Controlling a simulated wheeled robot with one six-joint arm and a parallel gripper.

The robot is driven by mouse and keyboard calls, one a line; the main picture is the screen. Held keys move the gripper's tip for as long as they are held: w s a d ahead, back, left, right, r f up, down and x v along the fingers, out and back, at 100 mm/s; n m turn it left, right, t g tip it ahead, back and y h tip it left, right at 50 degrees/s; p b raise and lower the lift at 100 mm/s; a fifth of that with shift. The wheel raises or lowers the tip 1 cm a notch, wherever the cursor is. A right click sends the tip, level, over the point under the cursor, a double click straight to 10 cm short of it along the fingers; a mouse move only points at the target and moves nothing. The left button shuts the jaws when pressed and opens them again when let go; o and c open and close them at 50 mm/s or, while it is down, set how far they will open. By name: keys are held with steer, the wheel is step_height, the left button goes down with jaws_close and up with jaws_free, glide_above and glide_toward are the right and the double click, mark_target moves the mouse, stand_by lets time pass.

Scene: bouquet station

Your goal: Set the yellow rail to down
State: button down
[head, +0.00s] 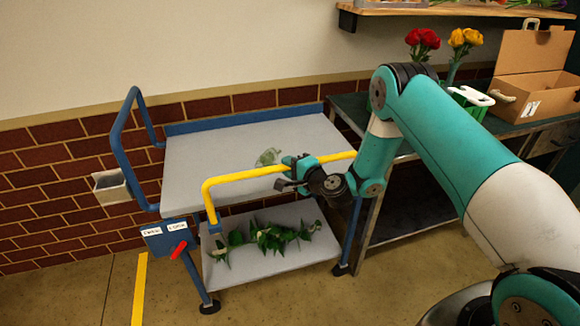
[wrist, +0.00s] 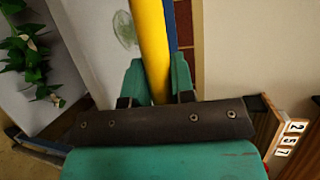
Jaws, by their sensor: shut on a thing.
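The yellow rail (head: 240,175) runs along the near side of a blue and grey cart. Its left end bends down to a blue post, and its bar stands at about the height of the top shelf in the picture. My gripper (head: 298,170) is shut on the bar, right of its middle. In the wrist view the rail (wrist: 149,40) passes between the two teal fingers of my gripper (wrist: 157,82). The right end of the rail is partly hidden by my arm.
The cart's top shelf (head: 200,165) holds a pale green translucent item (head: 268,157); leafy stems (head: 265,236) lie on the lower shelf. A blue plate (head: 165,237) with a red lever (head: 179,249) is at the cart's front left. A dark table (head: 355,112) with flowers and a cardboard box (head: 530,75) stands right.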

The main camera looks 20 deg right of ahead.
step_height(320, 180, down, 13)
steer(key=b, duration=1)
steer(key=shift+s, duration=0.15)
steer(key=shift+a+f, duration=0.15)
steer(key=shift+f, duration=0.05)
steer(key=c, duration=1)
jaws_free()
steer(key=shift+r, duration=0.1)
